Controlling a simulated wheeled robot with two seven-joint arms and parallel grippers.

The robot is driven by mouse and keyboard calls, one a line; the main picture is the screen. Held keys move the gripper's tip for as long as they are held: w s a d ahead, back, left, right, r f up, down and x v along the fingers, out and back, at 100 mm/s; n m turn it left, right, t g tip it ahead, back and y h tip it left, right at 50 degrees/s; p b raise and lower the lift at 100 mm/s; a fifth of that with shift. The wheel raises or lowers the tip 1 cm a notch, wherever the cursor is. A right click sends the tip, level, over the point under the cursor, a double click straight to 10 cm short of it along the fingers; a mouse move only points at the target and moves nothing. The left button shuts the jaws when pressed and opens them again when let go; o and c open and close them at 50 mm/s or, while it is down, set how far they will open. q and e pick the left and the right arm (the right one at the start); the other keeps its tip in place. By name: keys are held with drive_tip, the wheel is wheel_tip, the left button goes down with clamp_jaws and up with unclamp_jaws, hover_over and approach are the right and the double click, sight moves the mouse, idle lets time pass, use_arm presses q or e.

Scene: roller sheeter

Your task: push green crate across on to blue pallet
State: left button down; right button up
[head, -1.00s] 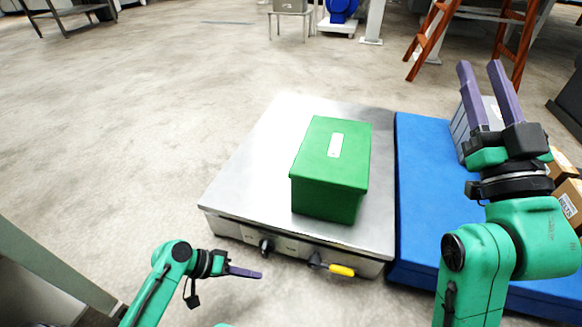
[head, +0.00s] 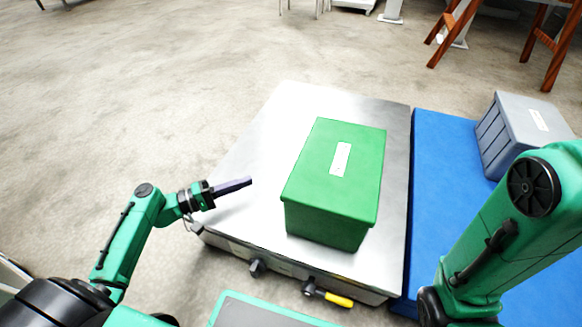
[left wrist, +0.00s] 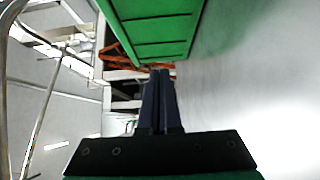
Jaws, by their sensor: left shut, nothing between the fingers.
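The green crate (head: 335,180), closed and with a white label on top, sits on a steel-topped platform (head: 250,160). The blue pallet (head: 445,190) lies directly right of the platform. My left gripper (head: 247,182) is shut and empty, left of the crate with a gap between them, over the platform's left part. In the left wrist view its dark fingers (left wrist: 162,75) are together, and the crate's ribbed side (left wrist: 155,30) shows beyond and above them. My right arm rises at the right of the head view; its gripper is out of frame.
A grey crate (head: 515,130) stands on the far right part of the blue pallet. A yellow-handled lever (head: 330,294) and a dark knob (head: 257,268) stick out from the platform's front. Open floor lies to the left.

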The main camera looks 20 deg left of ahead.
use_arm(q)
drive_tip(key=b+x, duration=0.2)
drive_tip(key=x, duration=0.2)
drive_tip(key=b+x, duration=0.1)
drive_tip(key=x, duration=0.3)
drive_tip(key=shift+w+d+f+b, duration=0.15)
drive_tip(key=shift+d+f+b, duration=0.05)
drive_tip(key=shift+d+b, duration=0.15)
drive_tip(key=d+b, duration=0.1)
drive_tip(key=d, duration=0.3)
drive_tip(key=shift+d+r, duration=0.1)
drive_tip(key=shift+r, duration=0.05)
drive_tip(key=shift+d+r, duration=0.1)
